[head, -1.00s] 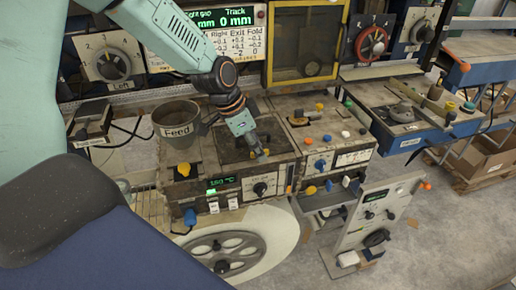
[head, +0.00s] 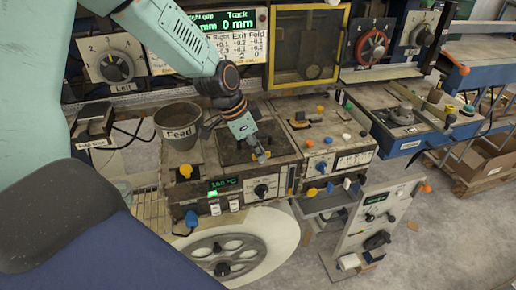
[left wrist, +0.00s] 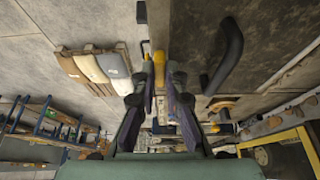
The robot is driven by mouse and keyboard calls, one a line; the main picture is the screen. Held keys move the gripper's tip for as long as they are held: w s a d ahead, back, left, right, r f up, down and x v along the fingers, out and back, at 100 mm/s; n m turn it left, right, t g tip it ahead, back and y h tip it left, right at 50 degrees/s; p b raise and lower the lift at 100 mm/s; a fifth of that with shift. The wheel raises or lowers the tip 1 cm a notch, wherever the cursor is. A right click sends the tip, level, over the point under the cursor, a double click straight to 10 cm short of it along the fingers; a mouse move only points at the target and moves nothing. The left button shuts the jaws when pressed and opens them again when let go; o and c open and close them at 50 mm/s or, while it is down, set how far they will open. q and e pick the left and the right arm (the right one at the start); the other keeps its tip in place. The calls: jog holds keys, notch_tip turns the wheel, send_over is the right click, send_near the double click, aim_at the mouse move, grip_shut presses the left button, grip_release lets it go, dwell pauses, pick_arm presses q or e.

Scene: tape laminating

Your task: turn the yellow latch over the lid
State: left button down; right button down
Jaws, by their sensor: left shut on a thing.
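The yellow latch (left wrist: 159,62) shows between the fingers of my left gripper (left wrist: 160,80) in the left wrist view. The fingers are shut on it. In the head view my left gripper (head: 262,155) points down at the front right part of the dark lid (head: 233,157), which lies flat on top of the worn machine box. The latch is mostly hidden by the fingers there. A black curved handle (left wrist: 230,55) stands on the surface beside the gripper in the wrist view. My right gripper is not in view.
The Feed cup (head: 178,128) stands close to the left of my wrist. A yellow knob (head: 185,171) sits left of the lid. The neighbouring box (head: 325,137) on the right carries several coloured knobs. A yellow-framed window (head: 306,45) stands behind.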

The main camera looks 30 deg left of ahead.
pick_arm(q)
jog(key=shift+w+a+m+b, duration=0.15)
jog(key=shift+m+b, duration=0.25)
jog(key=shift+b, duration=0.5)
jog(key=m+g+h+b, duration=0.1)
jog(key=m+b, duration=0.2)
jog(key=shift+w+b, duration=0.15)
jog(key=shift+b, duration=0.25)
jog(key=m+g+b, duration=0.1)
jog(key=m, duration=0.2)
jog(key=shift+w+r+m+g+h, duration=0.15)
jog(key=shift+m+g+h, duration=0.2)
jog(key=shift+m, duration=0.55)
jog(key=m+g, duration=0.1)
jog(key=m, duration=0.1)
jog(key=shift+w+m, duration=0.1)
jog(key=shift+m, duration=0.2)
jog(key=m+g, duration=0.1)
jog(key=m, duration=0.1)
jog(key=shift+w+m, duration=0.1)
jog(key=shift+m, duration=0.3)
jog(key=shift+w+r+m+g+y+p, duration=0.1)
jog(key=shift+m+g+y+p, duration=0.55)
jog(key=shift+m, duration=1.25)
